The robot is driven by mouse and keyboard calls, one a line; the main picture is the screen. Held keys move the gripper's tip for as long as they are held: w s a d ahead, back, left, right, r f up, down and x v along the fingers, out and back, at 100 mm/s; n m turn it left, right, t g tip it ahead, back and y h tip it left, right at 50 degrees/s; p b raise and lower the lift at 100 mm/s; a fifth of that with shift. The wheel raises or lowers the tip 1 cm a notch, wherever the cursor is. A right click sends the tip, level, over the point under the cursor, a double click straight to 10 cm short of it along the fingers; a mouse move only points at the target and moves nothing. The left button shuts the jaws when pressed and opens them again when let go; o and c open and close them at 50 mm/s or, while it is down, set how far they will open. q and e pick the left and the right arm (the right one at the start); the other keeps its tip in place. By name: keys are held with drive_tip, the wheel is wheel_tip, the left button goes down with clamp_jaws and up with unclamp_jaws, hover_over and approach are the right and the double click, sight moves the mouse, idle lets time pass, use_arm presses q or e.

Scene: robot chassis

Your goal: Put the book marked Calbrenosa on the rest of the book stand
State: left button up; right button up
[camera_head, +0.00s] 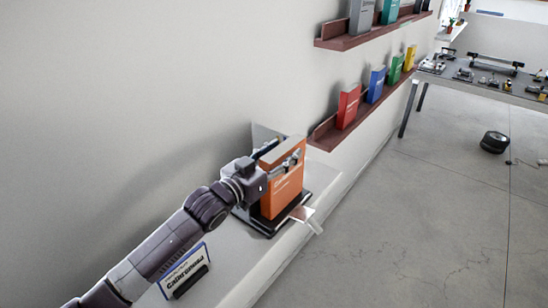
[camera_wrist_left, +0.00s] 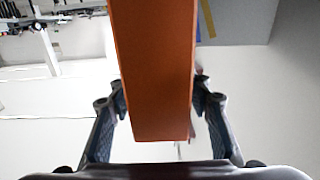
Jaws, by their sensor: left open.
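An orange book (camera_head: 282,188) with white lettering, too small to read surely, stands upright on the black book stand (camera_head: 268,230). My left gripper (camera_head: 290,160) is at the upper part of this book. In the left wrist view the orange book (camera_wrist_left: 157,75) lies between the two open fingers (camera_wrist_left: 160,115), with narrow gaps beside it. A small white sign (camera_head: 184,271), lettered roughly Calbrenosa, stands on the ledge before the stand. My right gripper is not in view.
The stand and sign are on a pale ledge (camera_head: 225,262) along the wall. A dark red shelf (camera_head: 328,138) holds a red book (camera_head: 348,106) and several others; another shelf (camera_head: 345,42) is above. A table (camera_head: 500,88) with small parts stands far right. The floor between is mostly clear.

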sight(265, 166)
use_arm(q)
drive_tip(key=shift+s+a+r+p, duration=0.1)
drive_tip(key=shift+s+a+p, duration=0.2)
drive_tip(key=shift+s, duration=0.05)
drive_tip(key=p+v, duration=0.4)
drive_tip(key=v, duration=0.5)
drive_tip(key=shift+s+a, duration=0.2)
drive_tip(key=shift+s, duration=0.1)
drive_tip(key=shift+s+a, duration=0.35)
drive_tip(key=shift+s, duration=0.15)
